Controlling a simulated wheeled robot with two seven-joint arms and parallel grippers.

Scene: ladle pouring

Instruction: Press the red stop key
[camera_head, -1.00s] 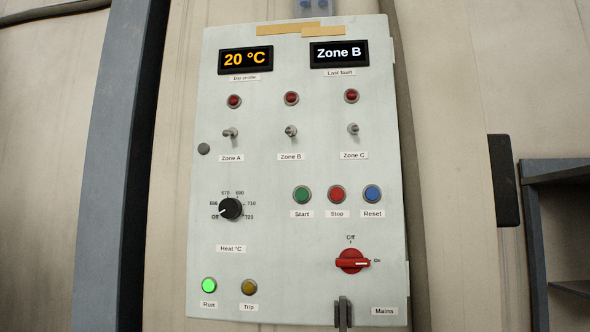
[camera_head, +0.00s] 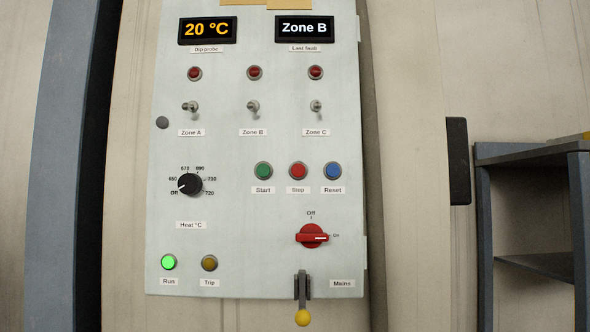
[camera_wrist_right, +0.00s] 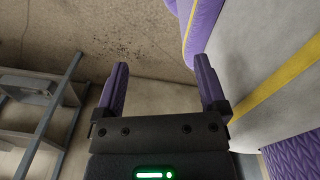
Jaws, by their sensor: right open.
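The red stop key (camera_head: 298,171) is a round button on the pale control panel (camera_head: 230,225), above a "Stop" label. It sits between the green start key (camera_head: 263,171) and the blue reset key (camera_head: 333,171). In the right wrist view my right gripper (camera_wrist_right: 160,80) is open, its two purple fingers apart with nothing between them. The panel and its keys do not show in that view. Neither gripper shows in the head view.
A red mains switch (camera_head: 312,236) points to On below the keys, above a lever with a yellow knob (camera_head: 303,318). The Run lamp (camera_head: 168,262) glows green. A grey shelf (camera_head: 530,155) stands at the right. A dark upright (camera_head: 75,130) stands at the left.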

